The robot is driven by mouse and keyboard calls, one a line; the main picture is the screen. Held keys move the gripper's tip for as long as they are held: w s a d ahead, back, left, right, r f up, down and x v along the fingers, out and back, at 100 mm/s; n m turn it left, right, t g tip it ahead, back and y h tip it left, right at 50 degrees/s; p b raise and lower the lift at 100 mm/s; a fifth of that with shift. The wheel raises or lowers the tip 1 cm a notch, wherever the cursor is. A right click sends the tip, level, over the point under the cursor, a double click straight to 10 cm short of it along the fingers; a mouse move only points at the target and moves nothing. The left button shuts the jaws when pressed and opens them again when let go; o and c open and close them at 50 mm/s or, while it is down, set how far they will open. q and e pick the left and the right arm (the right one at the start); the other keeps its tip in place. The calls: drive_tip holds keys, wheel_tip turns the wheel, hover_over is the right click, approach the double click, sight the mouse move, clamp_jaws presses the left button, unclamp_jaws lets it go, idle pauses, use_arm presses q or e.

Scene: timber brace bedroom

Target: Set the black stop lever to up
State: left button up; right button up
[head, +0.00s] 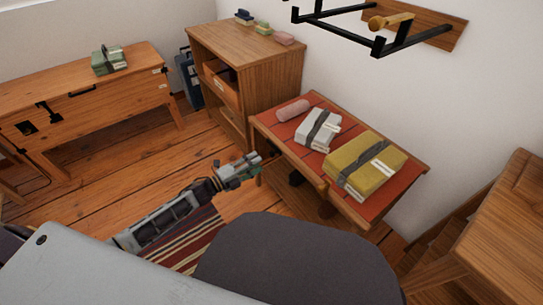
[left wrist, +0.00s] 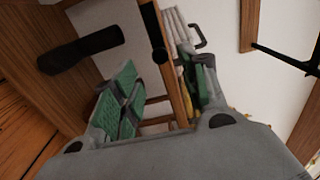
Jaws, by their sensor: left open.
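A dark lever-like part (head: 297,178) shows under the near edge of the red-topped table (head: 277,135). In the left wrist view a thick black bar (left wrist: 80,50) with a rounded end shows beyond the fingers, up and to the left; it appears to be the black stop lever, roughly sideways and slightly tilted. I cannot tell its exact setting. My left gripper (head: 249,167) is just left of the table's near edge. Its green-padded fingers (left wrist: 162,95) are apart, with nothing held between them, and do not visibly touch the bar. My right gripper is not in view.
A yellow bundle (head: 363,165), a white bundle (head: 317,129) and a pink roll (head: 292,110) lie on the red top. A wooden cabinet (head: 240,45) stands behind, a wooden bench (head: 90,100) at left. A black wall rack (head: 380,40) hangs above. A dark rounded seat-like shape (head: 295,262) is in front.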

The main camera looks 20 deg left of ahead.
sight(271, 155)
use_arm(q)
drive_tip(key=shift+b+x, duration=1.25)
drive_tip(key=shift+x, duration=2.9)
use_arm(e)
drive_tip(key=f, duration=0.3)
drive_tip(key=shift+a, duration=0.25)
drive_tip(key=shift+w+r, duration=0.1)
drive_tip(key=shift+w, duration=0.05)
use_arm(q)
drive_tip(key=shift+c, duration=0.4)
drive_tip(key=c, duration=0.7)
clamp_jaws()
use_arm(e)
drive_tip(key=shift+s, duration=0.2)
